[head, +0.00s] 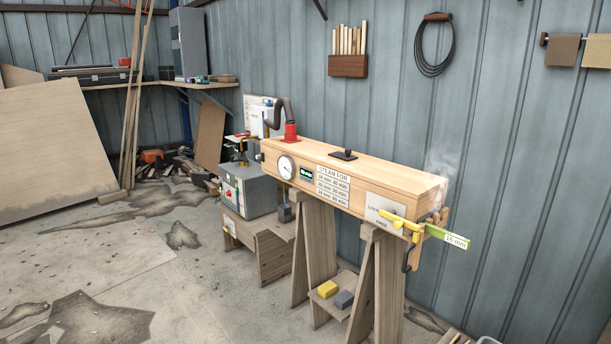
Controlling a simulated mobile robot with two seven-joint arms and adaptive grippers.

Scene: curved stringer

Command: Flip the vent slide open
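A long wooden steam box (350,172) rests on trestles against the metal wall. A small black plate with a raised knob (343,155) sits on its top near the middle. It looks like the vent slide, but I cannot tell from here whether it is open or shut. Neither of my grippers is in view.
A yellow lever (399,220) and a green strip tagged 16 mm (447,236) are at the box's right end, where steam (440,163) rises. A red fitting with a dark hose (290,131) stands on its left end. Floor in front is mostly clear.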

